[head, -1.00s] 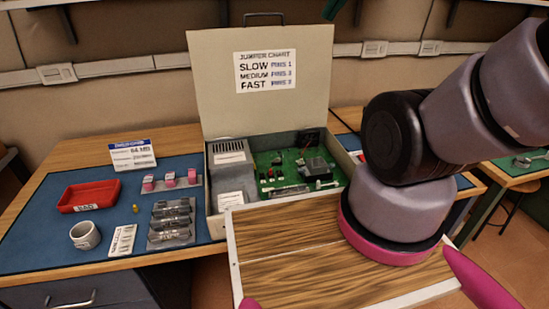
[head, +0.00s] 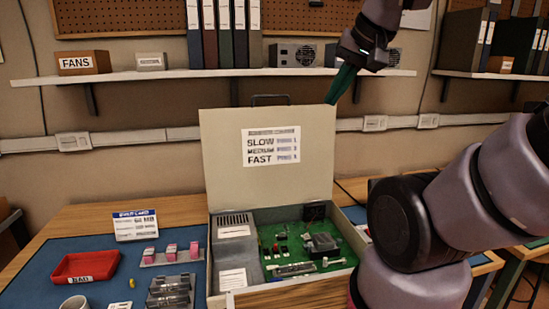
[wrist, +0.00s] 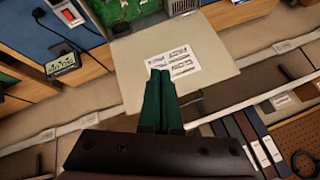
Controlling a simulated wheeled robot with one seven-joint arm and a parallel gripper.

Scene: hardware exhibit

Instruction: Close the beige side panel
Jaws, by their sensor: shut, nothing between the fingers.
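The beige side panel (head: 268,185) stands raised, nearly upright, at the back of the open computer case (head: 213,270). A jumper chart is on its inner face and a dark handle on its top edge. In the wrist view the panel (wrist: 125,60) appears upside down beyond the fingers. My gripper (head: 335,98) is shut and empty, its dark green fingers angled down near the panel's top right corner. In the wrist view my gripper (wrist: 160,75) overlaps the panel near the chart. I cannot tell whether it touches the panel.
A shelf (head: 185,74) with binders and boxes runs along the wall above. A red bin (head: 86,267), pink-topped parts (head: 172,250) and dark modules (head: 170,288) lie on the blue mat left of the case. The green board (head: 310,240) sits open inside the case.

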